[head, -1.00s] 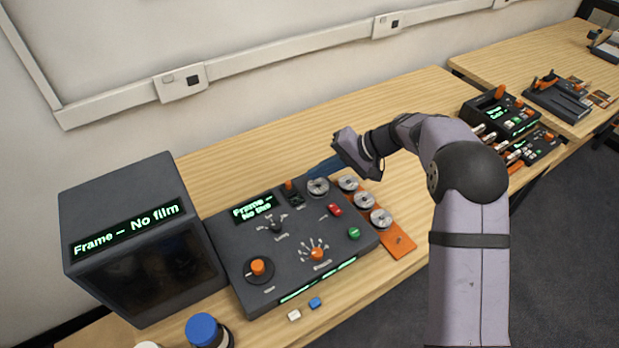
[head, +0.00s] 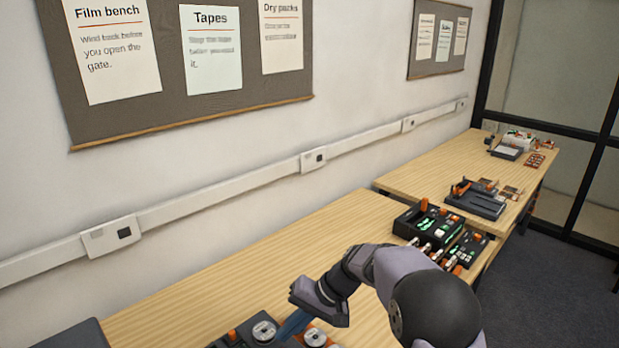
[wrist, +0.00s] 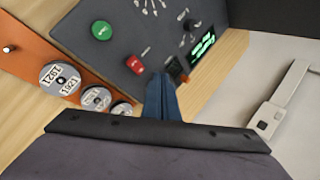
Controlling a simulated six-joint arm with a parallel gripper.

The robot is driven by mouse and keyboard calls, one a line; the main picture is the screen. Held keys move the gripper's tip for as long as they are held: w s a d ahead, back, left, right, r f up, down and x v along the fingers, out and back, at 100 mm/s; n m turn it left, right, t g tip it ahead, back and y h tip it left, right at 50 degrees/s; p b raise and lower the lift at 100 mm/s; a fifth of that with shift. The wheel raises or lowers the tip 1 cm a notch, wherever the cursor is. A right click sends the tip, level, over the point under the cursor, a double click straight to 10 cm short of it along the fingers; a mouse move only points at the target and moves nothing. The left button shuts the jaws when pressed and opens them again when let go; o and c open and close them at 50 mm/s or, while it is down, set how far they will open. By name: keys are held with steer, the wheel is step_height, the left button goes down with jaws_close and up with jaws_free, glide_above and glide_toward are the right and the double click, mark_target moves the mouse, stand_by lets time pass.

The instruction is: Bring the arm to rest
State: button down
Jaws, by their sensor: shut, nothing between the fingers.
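My gripper (head: 291,326) is at the bottom of the head view, above the film console (head: 229,338), of which only the far corner shows there. In the wrist view my blue fingers (wrist: 161,95) are together and empty, pointing toward the dark console (wrist: 133,37) with its green button, red switch and lit display. The fingers overlap part of the console's edge; whether they touch it I cannot tell. Film reels lie on an orange strip (wrist: 28,52) to the left in the wrist view.
Bare wooden bench (head: 240,268) lies behind my gripper. A dark tape unit (head: 428,221) with orange knobs stands to the right, and a black tray device (head: 477,203) sits on the further bench. A wall rail (head: 205,199) runs behind, below notice boards (head: 190,60).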

steer(key=s+d+f+h, duration=0.1)
steer(key=s+d+h, duration=0.6)
steer(key=s+d, duration=1.3)
steer(key=s+p, duration=0.1)
steer(key=s, duration=0.2)
steer(key=shift+s+d+f, duration=0.2)
steer(key=shift+s+d, duration=0.05)
steer(key=shift+d, duration=0.1)
